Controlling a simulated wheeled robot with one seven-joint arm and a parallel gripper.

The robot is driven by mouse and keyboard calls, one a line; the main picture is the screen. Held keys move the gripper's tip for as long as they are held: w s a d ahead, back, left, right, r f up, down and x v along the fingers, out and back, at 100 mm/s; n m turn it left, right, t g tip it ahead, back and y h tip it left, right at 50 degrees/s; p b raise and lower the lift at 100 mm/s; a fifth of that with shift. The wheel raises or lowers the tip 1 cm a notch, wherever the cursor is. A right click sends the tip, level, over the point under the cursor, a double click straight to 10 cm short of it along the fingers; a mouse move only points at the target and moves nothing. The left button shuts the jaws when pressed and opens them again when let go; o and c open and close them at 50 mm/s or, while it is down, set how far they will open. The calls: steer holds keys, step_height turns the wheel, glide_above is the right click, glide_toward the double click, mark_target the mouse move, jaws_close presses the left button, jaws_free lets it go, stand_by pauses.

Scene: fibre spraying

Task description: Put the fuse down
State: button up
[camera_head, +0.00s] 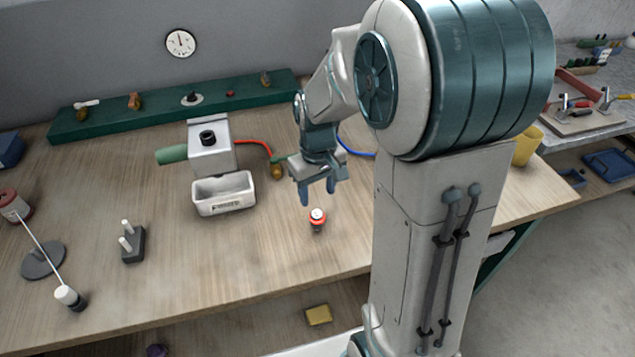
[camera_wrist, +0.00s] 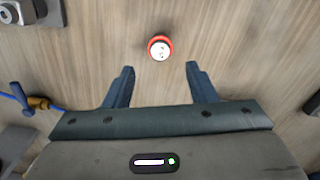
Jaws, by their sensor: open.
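The fuse (camera_head: 317,219), which I take to be the small red cylinder with a white top, stands upright on the wooden bench (camera_head: 290,245) near its front edge. In the wrist view the fuse (camera_wrist: 160,48) shows from above, just beyond the fingertips and roughly midway between them. My gripper (camera_head: 318,195) is open and empty, above and a little behind the fuse in the head view. Its two dark fingers (camera_wrist: 160,76) are spread wide and do not touch the fuse.
A grey box with a white tray (camera_head: 224,195) stands left of my gripper. A dark block with two pegs (camera_head: 131,242) and a round-based stand (camera_head: 43,262) are further left. A green rail (camera_head: 170,104) runs along the back. Bare wood surrounds the fuse.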

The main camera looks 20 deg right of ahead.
steer(key=s+r+m+t, duration=0.2)
steer(key=s+r, duration=0.7)
steer(key=s, duration=0.5)
steer(key=shift+r+m+t, duration=0.4)
steer(key=shift+t, duration=0.3)
steer(key=shift+o, duration=0.4)
steer(key=shift+s, duration=0.1)
steer(key=n+g+b, duration=0.3)
steer(key=n+b, duration=0.6)
steer(key=n, duration=1.2)
glide_above(317, 214)
step_height(317, 214, down, 8)
steer(key=f, duration=0.8)
steer(key=shift+w+a, duration=0.2)
steer(key=shift+a, duration=0.1)
steer(key=shift+s+d+f, duration=0.1)
steer(key=shift+d+f, duration=0.05)
steer(key=shift+f, duration=1.2)
steer(key=shift+s+d+f, duration=0.1)
steer(key=shift+f, duration=1.2)
steer(key=c, duration=1.1)
